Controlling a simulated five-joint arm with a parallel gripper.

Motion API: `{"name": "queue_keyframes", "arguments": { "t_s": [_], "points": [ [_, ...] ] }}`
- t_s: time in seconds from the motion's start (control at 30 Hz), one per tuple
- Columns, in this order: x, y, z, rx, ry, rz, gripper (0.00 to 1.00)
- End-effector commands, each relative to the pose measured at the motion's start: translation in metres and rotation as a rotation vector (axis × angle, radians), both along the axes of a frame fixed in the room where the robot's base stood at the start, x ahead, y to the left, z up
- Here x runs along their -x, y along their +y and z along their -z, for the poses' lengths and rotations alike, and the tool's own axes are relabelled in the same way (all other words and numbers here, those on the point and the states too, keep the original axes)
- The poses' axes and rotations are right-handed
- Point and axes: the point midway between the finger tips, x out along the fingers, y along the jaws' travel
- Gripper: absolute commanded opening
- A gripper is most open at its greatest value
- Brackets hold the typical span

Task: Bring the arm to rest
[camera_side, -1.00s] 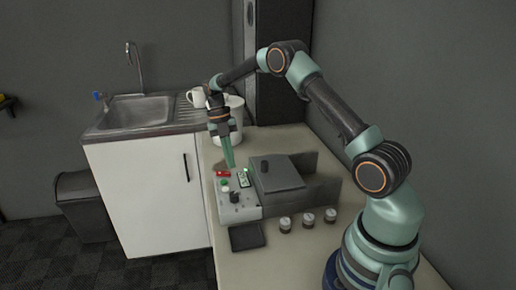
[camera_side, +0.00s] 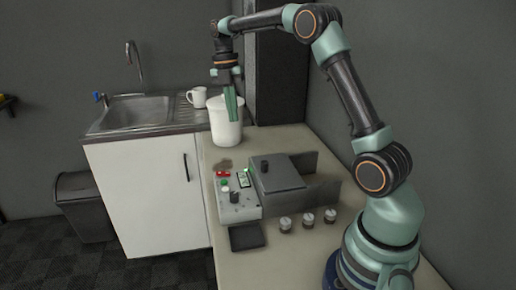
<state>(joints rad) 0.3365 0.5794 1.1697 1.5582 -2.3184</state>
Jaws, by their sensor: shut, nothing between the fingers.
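My gripper (camera_side: 231,106) hangs above the worktop with its green fingers pointing down and shut, with nothing held. In the picture it lies in front of the white cylindrical container (camera_side: 226,133); I cannot tell how far apart they are. The roller dyno (camera_side: 240,208) sits on the worktop below it, with a grey control panel, red and green buttons, a black knob, a small lit display and a dark lidded box (camera_side: 278,176). My gripper is clear above the panel.
Three small jars (camera_side: 308,219) stand in front of the dyno, beside a dark square pad (camera_side: 246,237). A white mug (camera_side: 197,97) stands by the sink (camera_side: 140,112) at the back left. A dark column (camera_side: 277,80) rises behind the worktop. A wall is at right.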

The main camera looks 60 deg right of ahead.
Motion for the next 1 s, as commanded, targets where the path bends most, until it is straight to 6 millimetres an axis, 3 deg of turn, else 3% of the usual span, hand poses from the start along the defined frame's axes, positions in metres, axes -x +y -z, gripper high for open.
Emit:
{"name": "queue_keyframes", "arguments": {
  "t_s": [0.03,0.2,0.43,0.67,1.0],
  "points": [
    [0.005,0.012,-0.013,0.027,-0.030,0.088,0.00],
    [0.024,0.044,-0.037,0.085,-0.124,0.417,0.00],
    [0.060,0.084,-0.056,0.085,-0.257,0.873,0.00],
    [0.101,0.118,-0.056,-0.011,-0.356,1.327,0.00],
    [0.149,0.150,-0.032,-0.245,-0.380,1.873,0.00]
  ]
}}
